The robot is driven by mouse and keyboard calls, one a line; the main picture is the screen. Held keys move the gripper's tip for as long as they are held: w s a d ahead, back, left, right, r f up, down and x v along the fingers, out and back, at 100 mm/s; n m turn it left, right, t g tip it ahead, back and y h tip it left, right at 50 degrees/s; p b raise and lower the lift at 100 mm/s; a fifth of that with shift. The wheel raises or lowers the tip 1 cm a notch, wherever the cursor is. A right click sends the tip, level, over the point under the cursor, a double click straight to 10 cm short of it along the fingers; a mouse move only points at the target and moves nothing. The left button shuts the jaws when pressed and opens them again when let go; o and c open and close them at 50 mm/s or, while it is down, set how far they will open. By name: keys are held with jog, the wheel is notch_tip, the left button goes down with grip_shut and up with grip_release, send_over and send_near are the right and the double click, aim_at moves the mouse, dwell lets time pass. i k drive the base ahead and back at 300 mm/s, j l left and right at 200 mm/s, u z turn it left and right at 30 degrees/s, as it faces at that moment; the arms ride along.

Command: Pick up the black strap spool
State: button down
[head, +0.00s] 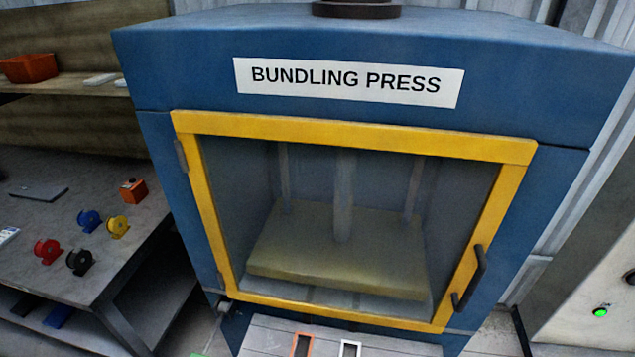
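The black strap spool (80,262) stands on the grey table (65,289) at the left, near the table's front right edge. A red spool (47,251) is just to its left, a yellow spool (118,227) is behind it to the right, and a blue spool (90,221) is behind it. Nothing is seen holding the black spool. My gripper is not in view.
A blue bundling press (185,70) with a closed yellow-framed door (350,134) fills the middle. An orange box (132,190) and a grey flat plate (39,192) lie on the table. A shelf (62,84) with an orange bin (28,68) is above.

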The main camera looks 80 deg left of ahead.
aim_at(81, 260)
jog(key=u, duration=3.85)
jog(key=i+j+z, duration=0.1)
jog(key=i+j, duration=0.35)
jog(key=j, duration=0.2)
jog(key=i+j+z, duration=0.15)
jog(key=i+j, duration=0.25)
jog(key=j, duration=0.25)
jog(key=i+j+z, duration=0.15)
jog(key=j, duration=0.2)
jog(key=i+j, duration=0.2)
jog(key=j, duration=0.2)
jog(key=z, duration=0.05)
